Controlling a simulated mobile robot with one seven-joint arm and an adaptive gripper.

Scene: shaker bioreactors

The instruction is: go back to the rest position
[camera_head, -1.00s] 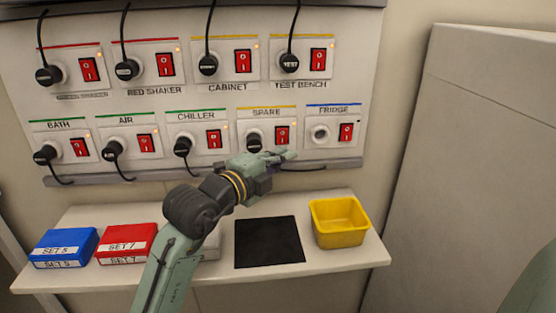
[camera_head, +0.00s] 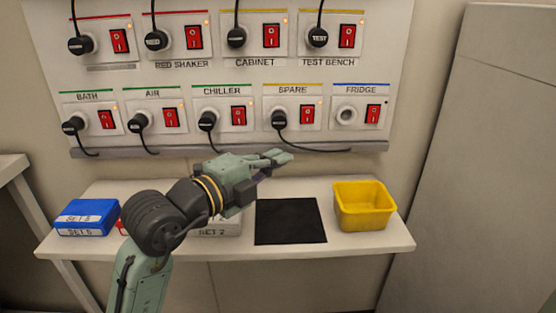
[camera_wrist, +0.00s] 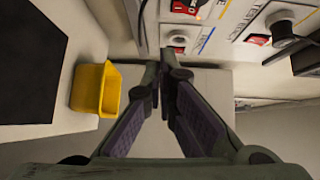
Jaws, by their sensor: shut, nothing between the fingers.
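My gripper (camera_head: 277,157) is shut and empty in the head view. It is held in front of the lower edge of the socket panel (camera_head: 240,73), above the white shelf (camera_head: 290,262), and points right. In the wrist view its fingers (camera_wrist: 162,75) meet at the tips, with nothing between them. My arm covers most of the red box (camera_head: 122,226) and part of the white box labelled SET 2 (camera_head: 222,231).
A blue box (camera_head: 87,217), a black mat (camera_head: 290,221) and an empty yellow bin (camera_head: 362,206) are on the shelf. The bin also shows in the wrist view (camera_wrist: 92,88). The FRIDGE socket (camera_head: 346,115) has no plug. A tall grey cabinet (camera_head: 475,170) stands at right.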

